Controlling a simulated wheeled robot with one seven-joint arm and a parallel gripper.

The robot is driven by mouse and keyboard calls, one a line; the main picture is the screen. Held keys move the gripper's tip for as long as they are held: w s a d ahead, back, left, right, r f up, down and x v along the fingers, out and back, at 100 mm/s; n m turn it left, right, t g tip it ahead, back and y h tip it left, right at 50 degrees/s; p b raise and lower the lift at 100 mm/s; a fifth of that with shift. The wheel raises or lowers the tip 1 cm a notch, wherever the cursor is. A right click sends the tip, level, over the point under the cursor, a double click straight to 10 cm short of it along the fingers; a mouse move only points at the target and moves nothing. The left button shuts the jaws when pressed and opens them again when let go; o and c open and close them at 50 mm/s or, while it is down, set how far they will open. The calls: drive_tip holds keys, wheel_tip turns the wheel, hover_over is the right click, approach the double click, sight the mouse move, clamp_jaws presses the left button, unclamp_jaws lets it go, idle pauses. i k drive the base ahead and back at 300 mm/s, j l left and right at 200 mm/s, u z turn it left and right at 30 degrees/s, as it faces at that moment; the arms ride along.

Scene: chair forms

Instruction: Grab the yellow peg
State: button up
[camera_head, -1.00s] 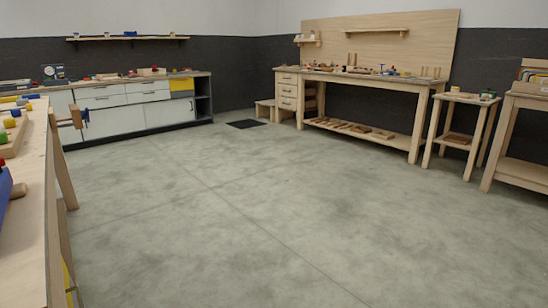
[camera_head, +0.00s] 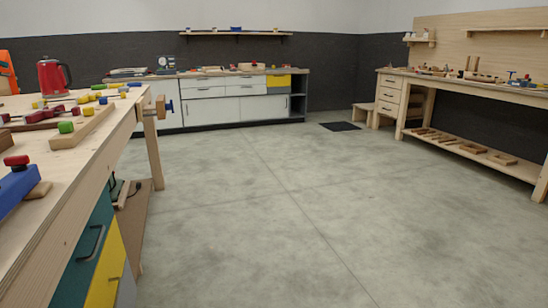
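A small yellow peg (camera_head: 88,111) stands on a light wooden block (camera_head: 84,127) on the workbench at the left. A green peg (camera_head: 66,127) stands nearer on the same block, and a blue peg (camera_head: 103,100) shows at its far end. Other small yellow pieces lie on the bench, one of them left of the block (camera_head: 38,104). I cannot tell their exact shapes. My gripper is not in view.
The workbench (camera_head: 40,235) runs along the left with a clamp (camera_head: 157,107) at its far corner. A red kettle (camera_head: 54,78) stands on it. White cabinets (camera_head: 215,108) and another workbench (camera_head: 462,90) stand farther back.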

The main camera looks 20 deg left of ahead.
sight(87, 111)
drive_tip(key=i+j+u, duration=0.2)
drive_tip(key=i+u, duration=0.5)
drive_tip(key=u, duration=0.2)
drive_tip(key=i+u, duration=0.4)
drive_tip(key=i+l+u, duration=0.2)
drive_tip(key=i+u, duration=0.25)
drive_tip(key=k, duration=0.1)
